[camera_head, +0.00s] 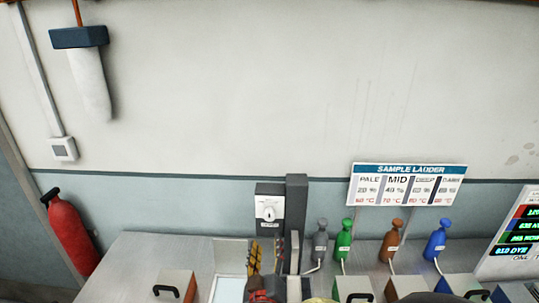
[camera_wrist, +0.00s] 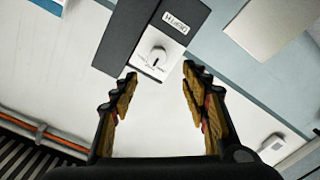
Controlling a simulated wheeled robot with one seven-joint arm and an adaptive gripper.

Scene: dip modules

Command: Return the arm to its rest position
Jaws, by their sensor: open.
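My gripper (camera_head: 267,254) shows at the bottom middle of the head view, in front of the dark post with a dial. In the wrist view my gripper (camera_wrist: 160,82) has its two yellow-padded fingers spread apart with nothing between them. A white dial (camera_wrist: 156,60) on a dark panel shows beyond and between the fingertips, apart from them. The dial (camera_head: 269,211) also shows in the head view. Most of my arm is hidden or out of view.
Grey, green, brown and blue bottles (camera_head: 343,239) stand along the bench (camera_head: 135,260) under a sample ladder sign (camera_head: 408,184). Lidded boxes with black handles (camera_head: 174,284) line the front. A screen (camera_head: 515,240) stands right. A red extinguisher (camera_head: 70,235) is left.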

